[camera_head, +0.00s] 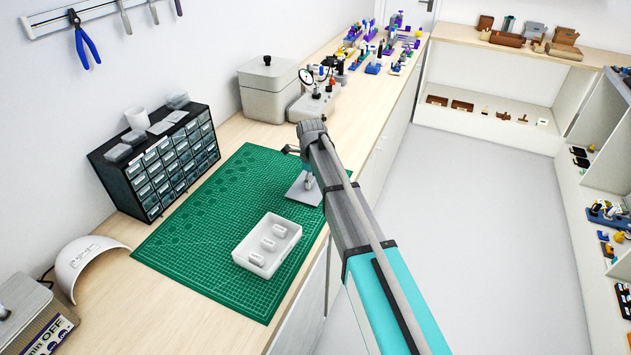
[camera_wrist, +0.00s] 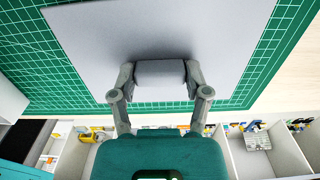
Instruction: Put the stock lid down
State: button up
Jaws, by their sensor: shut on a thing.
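The stock lid (camera_head: 300,193) is a flat grey plate with a block-like handle. It is over the right edge of the green mat, behind the white tray. In the wrist view the lid (camera_wrist: 105,40) fills the upper middle, with green mat around it. My gripper (camera_wrist: 160,74) is shut on the lid's handle, one finger on each side. In the head view my gripper (camera_head: 309,180) is partly hidden by my arm. I cannot tell whether the lid touches the mat or hangs just above it.
The white tray (camera_head: 287,228) on the green cutting mat (camera_head: 200,255) holds three small pale pieces. A drawer cabinet (camera_head: 165,165) stands left, a grey lidded bin (camera_head: 268,95) behind. The mat's left part is clear. The bench's front edge is close to the lid.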

aim_at(312, 179)
jog(key=shift+f, duration=0.2)
jog(key=o, duration=0.9)
jog(key=shift+o, duration=0.2)
jog(key=shift+r, duration=0.15)
notch_tip(312, 179, up, 12)
jog(key=p, duration=1.2)
dwell(0.3)
